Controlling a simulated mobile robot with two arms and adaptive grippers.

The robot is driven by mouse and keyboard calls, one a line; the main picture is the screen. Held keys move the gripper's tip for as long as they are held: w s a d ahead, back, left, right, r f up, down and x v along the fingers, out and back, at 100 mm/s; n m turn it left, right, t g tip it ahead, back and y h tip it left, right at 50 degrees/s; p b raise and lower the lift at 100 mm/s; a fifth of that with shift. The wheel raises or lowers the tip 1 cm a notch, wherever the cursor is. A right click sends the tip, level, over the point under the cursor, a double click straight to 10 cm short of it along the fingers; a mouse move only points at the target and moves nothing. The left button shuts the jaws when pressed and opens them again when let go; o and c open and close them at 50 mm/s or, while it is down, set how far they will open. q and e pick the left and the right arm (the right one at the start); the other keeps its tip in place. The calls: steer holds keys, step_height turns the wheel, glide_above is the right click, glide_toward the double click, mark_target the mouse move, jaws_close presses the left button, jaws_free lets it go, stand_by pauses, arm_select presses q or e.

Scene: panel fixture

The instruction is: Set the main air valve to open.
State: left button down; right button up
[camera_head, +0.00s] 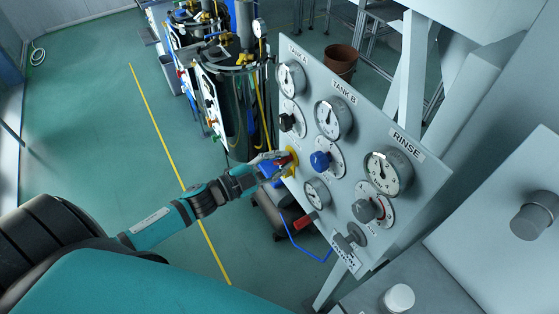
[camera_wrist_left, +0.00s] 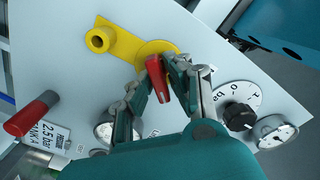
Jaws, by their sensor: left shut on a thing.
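The grey panel (camera_head: 296,190) carries a red handle on a yellow plate at its left edge. In the left wrist view this red handle (camera_wrist_left: 157,80) sits in front of the yellow plate (camera_wrist_left: 122,43), between the fingers of my left gripper (camera_wrist_left: 161,95). The gripper is shut on the handle. In the head view my left gripper (camera_head: 277,166) reaches the yellow plate (camera_head: 292,160) from the left and hides most of the handle. No readable label names this valve. My right gripper is not in view.
Another red handle (camera_head: 305,221) sticks out lower on the panel; it also shows in the left wrist view (camera_wrist_left: 30,115). A black knob (camera_head: 287,121), a blue knob (camera_head: 320,160) and several gauges are close by. Open floor (camera_head: 100,120) lies left of the panel.

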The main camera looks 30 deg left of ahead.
arm_select(q)
steer(key=m+b, duration=0.1)
steer(key=m, duration=0.3)
steer(key=shift+d+f+m, duration=0.1)
steer(key=shift+f+m, duration=0.05)
steer(key=shift+m, duration=0.15)
steer(key=m+b, duration=0.1)
steer(key=m, duration=0.3)
steer(key=shift+m, duration=0.4)
steer(key=c, duration=1.4)
jaws_free()
steer(key=shift+o, duration=0.2)
steer(key=shift+s, duration=0.1)
steer(key=v, duration=1.2)
